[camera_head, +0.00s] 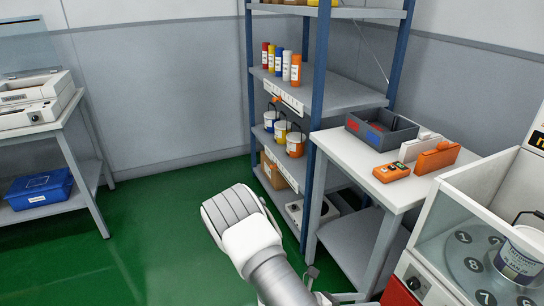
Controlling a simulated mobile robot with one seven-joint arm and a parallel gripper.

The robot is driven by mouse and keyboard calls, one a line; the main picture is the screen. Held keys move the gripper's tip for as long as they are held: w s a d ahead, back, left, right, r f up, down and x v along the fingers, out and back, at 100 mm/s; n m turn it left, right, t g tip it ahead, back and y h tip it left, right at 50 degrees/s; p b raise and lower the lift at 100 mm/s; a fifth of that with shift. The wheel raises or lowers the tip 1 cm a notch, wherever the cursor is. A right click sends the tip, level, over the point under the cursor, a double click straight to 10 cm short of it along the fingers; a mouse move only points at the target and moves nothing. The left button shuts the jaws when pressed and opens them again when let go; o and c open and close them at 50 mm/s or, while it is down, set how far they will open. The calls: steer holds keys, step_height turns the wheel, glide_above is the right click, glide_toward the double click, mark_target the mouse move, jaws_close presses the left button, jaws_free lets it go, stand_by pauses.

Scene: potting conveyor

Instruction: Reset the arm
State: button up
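Part of my own arm (243,232) rises from the bottom middle of the head view, over the green floor. It has a grey cylindrical section, a white shell and a ribbed grey top that points up and to the left. No gripper fingers can be made out, and the arm holds nothing that I can see.
A blue-posted shelf (350,95) with bottles and small buckets stands behind the arm. To the right are a white table (345,150) with a grey bin (381,130) and a machine with a numbered turntable (470,262). A bench (75,112) stands left. Green floor (160,225) is clear between.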

steer(key=s+a+r+m+t+y+p, duration=0.1)
steer(key=s+a+r+m+y+p, duration=0.2)
steer(key=r+m, duration=0.6)
steer(key=s+a+r+m+t+y+p, duration=0.1)
steer(key=s+a+r+m+y+p, duration=0.2)
steer(key=r+m, duration=0.6)
steer(key=s+a+r+m+t+y+p, duration=0.1)
steer(key=s+a+r+m+y+p, duration=0.2)
steer(key=r, duration=2.7)
steer(key=s+m+y+p, duration=0.3)
steer(key=m+y+p, duration=0.1)
steer(key=m+y, duration=0.2)
steer(key=shift+s+a+t+y, duration=0.2)
steer(key=shift+a+t+y, duration=0.1)
steer(key=shift+y, duration=0.3)
steer(key=c, duration=0.4)
steer(key=shift+d+m, duration=0.2)
steer(key=shift+m, duration=0.1)
